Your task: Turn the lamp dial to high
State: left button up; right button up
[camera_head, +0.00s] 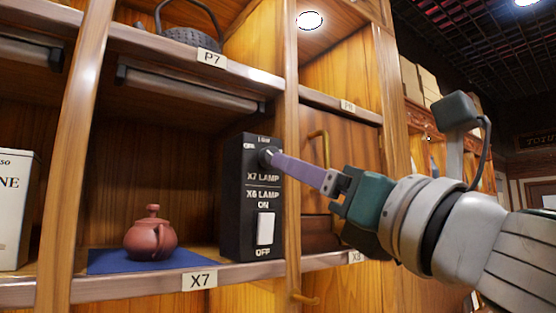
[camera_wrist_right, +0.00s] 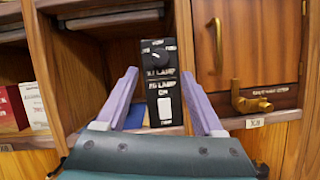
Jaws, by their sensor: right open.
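The lamp dial is a round black knob on the upper part of a black control box (camera_head: 236,205), above the "X7 LAMP" label. In the head view the dial (camera_head: 266,157) is partly hidden by my right gripper's purple finger. The wrist view shows the dial (camera_wrist_right: 158,59) between and just beyond the fingertips. I cannot tell which setting it points to. My right gripper (camera_wrist_right: 159,73) is open, with one finger on each side of the box front and nothing held. In the head view its fingertip (camera_head: 276,159) appears at the dial; contact is unclear. My left gripper is not in view.
A white rocker switch (camera_head: 265,229) sits below the dial. A red-brown teapot (camera_head: 150,238) stands on a blue mat (camera_head: 105,260) left of the box. A wooden post (camera_head: 292,120) stands close to the right. A brass handle (camera_wrist_right: 217,45) is on the door beyond it.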

aim_at(269, 158)
jog(key=p+x, duration=0.3)
jog(key=x, duration=0.5)
jog(key=c, duration=0.3)
grip_shut()
